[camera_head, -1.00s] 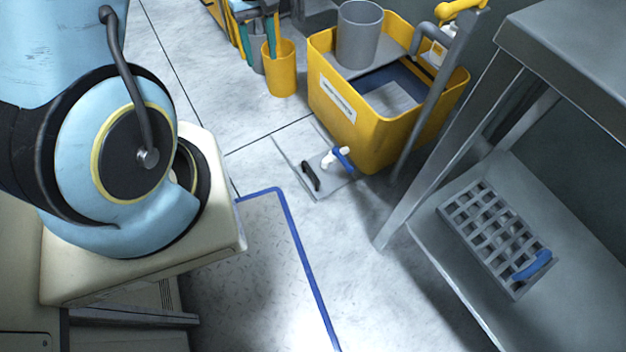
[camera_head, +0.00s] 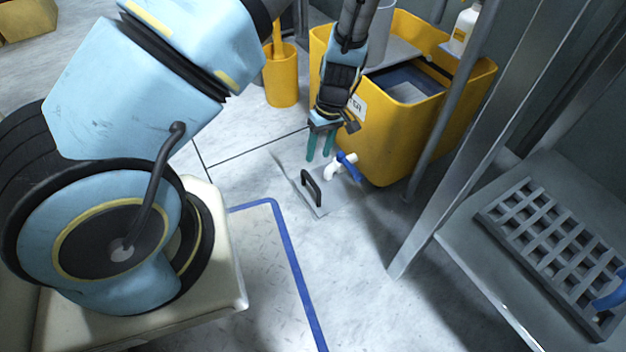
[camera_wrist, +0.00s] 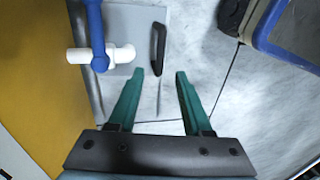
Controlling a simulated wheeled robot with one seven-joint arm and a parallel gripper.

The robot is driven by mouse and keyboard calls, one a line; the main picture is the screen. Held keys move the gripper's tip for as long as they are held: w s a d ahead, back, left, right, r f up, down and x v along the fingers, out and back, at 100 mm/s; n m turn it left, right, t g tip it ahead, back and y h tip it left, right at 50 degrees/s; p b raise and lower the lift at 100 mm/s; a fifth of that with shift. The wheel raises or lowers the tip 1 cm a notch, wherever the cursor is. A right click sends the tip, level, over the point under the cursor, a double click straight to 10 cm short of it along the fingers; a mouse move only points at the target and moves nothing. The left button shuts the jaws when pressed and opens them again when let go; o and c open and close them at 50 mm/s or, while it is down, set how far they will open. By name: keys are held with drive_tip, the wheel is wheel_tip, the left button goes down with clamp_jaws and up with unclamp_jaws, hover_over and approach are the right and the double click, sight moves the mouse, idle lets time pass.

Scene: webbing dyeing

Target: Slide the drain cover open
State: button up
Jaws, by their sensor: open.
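The drain cover (camera_head: 322,207) is a flat grey plate on the floor in front of the yellow tub, with a black bar handle (camera_head: 311,188) standing on it. The plate (camera_wrist: 187,28) and handle (camera_wrist: 158,48) also show in the wrist view. My gripper (camera_head: 319,158) hangs above the far part of the plate, fingers pointing down. In the wrist view its green fingers (camera_wrist: 157,74) are apart with nothing between them, and the handle lies just past the tips, roughly in line with the gap. I see no contact with the handle.
A white tap with a blue lever (camera_head: 347,160) juts from the yellow tub (camera_head: 395,150) over the plate, close to my fingers. A metal shelf with a grey grate (camera_head: 545,240) stands at the right. Blue-lined floor (camera_head: 262,235) is clear in front.

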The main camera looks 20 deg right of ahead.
drive_tip(key=f+b, duration=0.1)
drive_tip(key=f, duration=0.2)
drive_tip(key=a+f+b, duration=0.1)
drive_tip(key=f+b, duration=0.1)
drive_tip(key=f, duration=0.1)
drive_tip(key=f+b, duration=0.1)
drive_tip(key=f, duration=0.2)
drive_tip(key=shift+s+a+f, duration=0.15)
drive_tip(key=shift+a, duration=0.25)
clamp_jaws()
idle(0.9)
